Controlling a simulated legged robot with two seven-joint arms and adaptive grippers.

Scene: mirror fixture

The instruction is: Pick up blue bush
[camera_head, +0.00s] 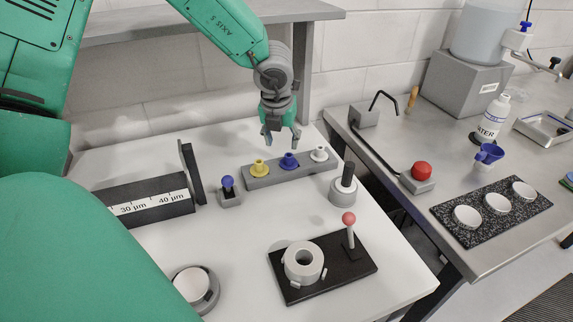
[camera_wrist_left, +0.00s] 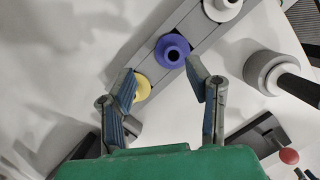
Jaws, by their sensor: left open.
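The blue bush (camera_head: 289,161) is a small flanged ring standing in the grey rack (camera_head: 262,182), between a yellow bush (camera_head: 259,168) and a white bush (camera_head: 320,154). My left gripper (camera_head: 282,143) is open and empty above the rack, over the blue bush. In the left wrist view the blue bush (camera_wrist_left: 172,51) lies just beyond the fingertips, between their lines. The left finger there partly covers the yellow bush (camera_wrist_left: 142,86). The white bush (camera_wrist_left: 222,8) is cut by the top edge. My right gripper is not in view.
A grey cylinder with a dark post (camera_head: 344,188) stands right of the rack. A blue-knobbed block (camera_head: 228,190) stands left. A black plate with a ring and red-knobbed lever (camera_head: 322,268) lies in front. White table is clear between them.

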